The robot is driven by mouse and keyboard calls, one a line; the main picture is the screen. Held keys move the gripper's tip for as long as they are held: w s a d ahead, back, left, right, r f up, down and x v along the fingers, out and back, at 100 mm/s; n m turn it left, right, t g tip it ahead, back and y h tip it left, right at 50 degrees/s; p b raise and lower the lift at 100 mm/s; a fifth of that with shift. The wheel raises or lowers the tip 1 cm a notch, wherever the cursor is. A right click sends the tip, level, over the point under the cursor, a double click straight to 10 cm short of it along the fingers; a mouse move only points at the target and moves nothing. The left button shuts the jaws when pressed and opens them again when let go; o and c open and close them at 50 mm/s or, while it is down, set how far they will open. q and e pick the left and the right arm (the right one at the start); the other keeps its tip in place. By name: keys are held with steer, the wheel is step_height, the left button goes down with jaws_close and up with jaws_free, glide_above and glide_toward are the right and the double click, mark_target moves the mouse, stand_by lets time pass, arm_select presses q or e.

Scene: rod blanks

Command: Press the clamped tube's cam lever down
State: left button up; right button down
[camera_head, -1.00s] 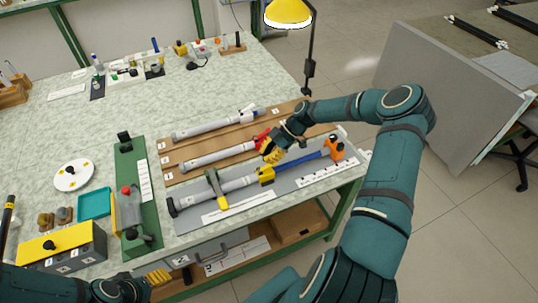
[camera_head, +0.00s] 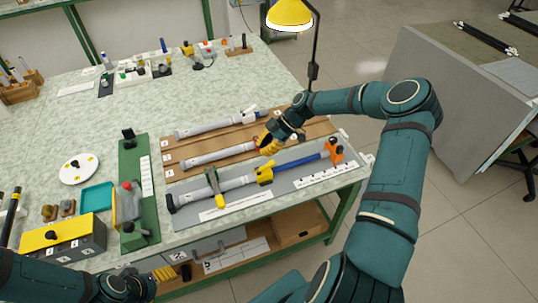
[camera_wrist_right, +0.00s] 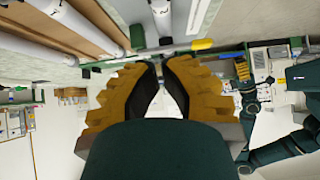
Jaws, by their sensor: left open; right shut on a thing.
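The clamped tube (camera_head: 236,183) is a grey tube lying in the grey tray (camera_head: 258,197), under a grey-green clamp with a yellow handle (camera_head: 220,201). A blue rod (camera_head: 299,162) runs out of its right end. A yellow collar with a small raised part, which looks like the cam lever (camera_head: 265,174), sits at that end. My right gripper (camera_head: 265,146) appears behind and above the collar, apart from it in the picture; its fingers are nearly together in the wrist view (camera_wrist_right: 166,68). What they hold is hidden. My left gripper (camera_head: 162,274) is open at the bench's front edge.
A brown board (camera_head: 170,157) behind the tray bears two more tubes; the middle one's red part (camera_head: 257,140) is partly hidden by my right gripper. An orange end stop (camera_head: 334,150) stands at the tray's right. A green fixture (camera_head: 130,185) stands left.

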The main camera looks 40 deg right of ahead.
arm_select(q)
steer(key=shift+w+a+f, duration=0.2)
steer(key=shift+w, duration=0.05)
arm_select(e)
steer(key=d+f+v, duration=0.1)
steer(key=v, duration=0.7)
arm_select(q)
steer(key=shift+d, duration=0.1)
arm_select(e)
steer(key=shift+d+f, duration=0.1)
steer(key=shift+d, duration=0.1)
